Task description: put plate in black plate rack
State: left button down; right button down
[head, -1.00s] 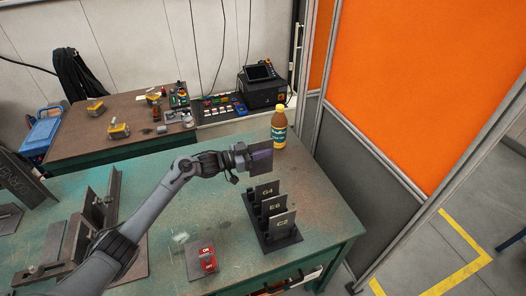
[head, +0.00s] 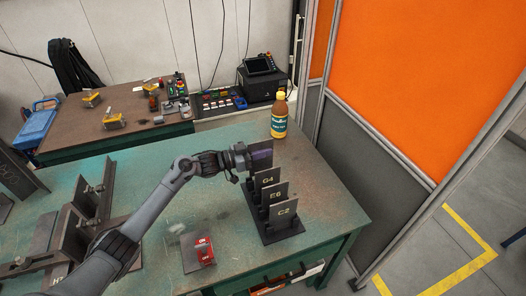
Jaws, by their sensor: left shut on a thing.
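The black plate rack (head: 286,238) stands on the green table and holds upright dark plates marked G4 (head: 268,180), E6 (head: 277,195) and C2 (head: 285,212). My left gripper (head: 249,157) is shut on a dark plate (head: 263,155), held upright just behind the G4 plate at the rack's far end. The G4 plate hides the held plate's lower part, so I cannot tell whether it touches the rack. My right gripper is out of view.
A brown bottle with a yellow cap (head: 279,114) stands behind the rack. A red block (head: 204,250) sits on a grey plate in front. Steel angle fixtures (head: 75,235) lie at left. The table right of the rack is clear.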

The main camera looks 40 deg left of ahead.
aim_at(263, 165)
pick_arm(q)
jog(key=shift+f+b, duration=1.85)
jog(key=shift+f, duration=1.2)
jog(key=shift+f, duration=0.25)
jog(key=c, duration=1.1)
grip_release()
jog(key=shift+w, duration=0.1)
jog(key=shift+f, duration=0.25)
jog(key=p+v, duration=0.2)
jog(key=v, duration=0.9)
jog(key=shift+r, duration=0.1)
